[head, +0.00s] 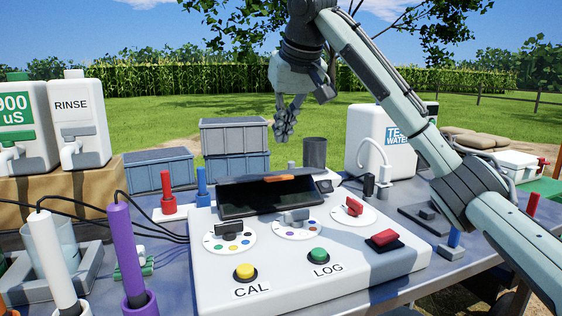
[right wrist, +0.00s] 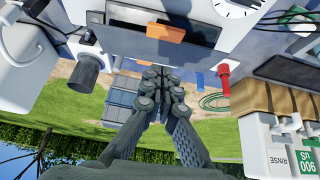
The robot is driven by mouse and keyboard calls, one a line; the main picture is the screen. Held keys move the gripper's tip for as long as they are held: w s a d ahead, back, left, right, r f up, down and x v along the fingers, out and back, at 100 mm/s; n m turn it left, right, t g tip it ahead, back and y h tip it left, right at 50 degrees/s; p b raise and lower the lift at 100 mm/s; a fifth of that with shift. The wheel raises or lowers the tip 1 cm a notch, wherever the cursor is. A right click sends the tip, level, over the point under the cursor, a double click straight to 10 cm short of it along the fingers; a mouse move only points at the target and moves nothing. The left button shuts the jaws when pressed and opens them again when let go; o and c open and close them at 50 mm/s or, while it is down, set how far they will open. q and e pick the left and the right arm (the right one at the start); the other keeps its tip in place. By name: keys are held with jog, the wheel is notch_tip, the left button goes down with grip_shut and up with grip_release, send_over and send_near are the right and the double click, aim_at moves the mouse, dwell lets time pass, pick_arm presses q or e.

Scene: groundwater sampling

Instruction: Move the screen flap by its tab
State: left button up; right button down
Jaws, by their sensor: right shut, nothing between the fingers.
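The white console (head: 215,265) carries a dark screen (head: 250,203) at its back. The dark screen flap (head: 238,184) stands raised along the screen's back edge, seen nearly edge-on; its exact angle is hard to tell. Its orange tab (head: 284,178) sits at mid-edge. In the right wrist view the orange tab (right wrist: 166,33) shows on the flap (right wrist: 128,38). My right gripper (head: 284,132) points down, above and behind the tab, apart from it. Its fingers (right wrist: 161,82) are together and hold nothing. My left gripper is out of view.
The console has dials, a yellow CAL button (head: 245,272), a green LOG button (head: 319,256) and a red switch (head: 383,238). A dark cup (head: 315,152) stands behind it at right. Grey crates (head: 234,137) are beyond. Probes (head: 126,250) stand at front left. Air above the console is clear.

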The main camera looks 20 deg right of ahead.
aim_at(278, 176)
jog(key=x, duration=0.3)
jog(key=shift+w+f, duration=0.2)
jog(key=shift+f, duration=0.15)
jog(key=shift+s+f, duration=0.2)
jog(key=shift+f, duration=0.4)
jog(key=shift+s+f, duration=0.2)
jog(key=shift+f, duration=0.35)
jog(key=shift+s+f, duration=0.1)
jog(key=shift+f, duration=0.5)
jog(key=shift+f, duration=0.1)
